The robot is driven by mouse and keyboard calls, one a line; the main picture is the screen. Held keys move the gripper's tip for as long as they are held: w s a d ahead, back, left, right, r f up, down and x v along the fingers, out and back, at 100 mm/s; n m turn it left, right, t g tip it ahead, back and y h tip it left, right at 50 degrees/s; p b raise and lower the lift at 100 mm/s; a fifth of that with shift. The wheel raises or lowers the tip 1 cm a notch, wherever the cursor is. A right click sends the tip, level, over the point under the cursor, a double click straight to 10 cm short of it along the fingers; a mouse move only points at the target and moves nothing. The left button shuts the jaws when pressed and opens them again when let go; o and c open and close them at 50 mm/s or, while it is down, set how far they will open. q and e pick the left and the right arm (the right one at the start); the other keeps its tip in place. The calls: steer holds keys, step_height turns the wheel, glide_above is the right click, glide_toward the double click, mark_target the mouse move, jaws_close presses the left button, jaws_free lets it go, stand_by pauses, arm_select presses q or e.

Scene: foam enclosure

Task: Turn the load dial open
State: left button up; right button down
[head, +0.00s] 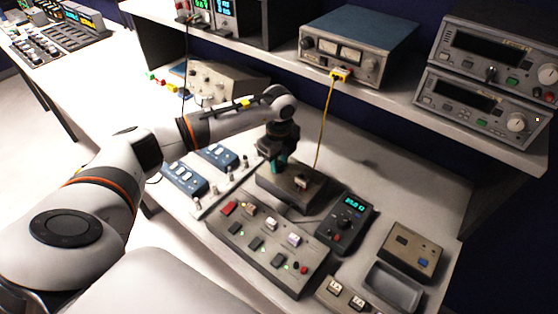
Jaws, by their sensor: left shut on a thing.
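My left arm reaches in from the left, and its gripper (279,164) points down at the back left part of a dark box (287,195) on the bench. The gripper is shut on what appears to be the load dial on top of this box. The fingers hide the dial, so its turn angle cannot be seen. A small pale and red part (302,183) sits on the box to the right of the fingers. My right gripper is not in view.
A button panel (265,248) lies in front of the box. A meter with a lit green display (345,222) stands to its right. A grey tray (393,287) is at the front right. A yellow cable (325,120) hangs behind the box from the shelf instrument (358,45).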

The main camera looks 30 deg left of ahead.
mark_target(279, 163)
arm_select(q)
steer(key=shift+w+n, duration=0.1)
steer(key=shift+n, duration=0.4)
steer(key=shift+r, duration=0.1)
steer(key=o, duration=1)
step_height(279, 163, up, 12)
steer(key=b, duration=0.3)
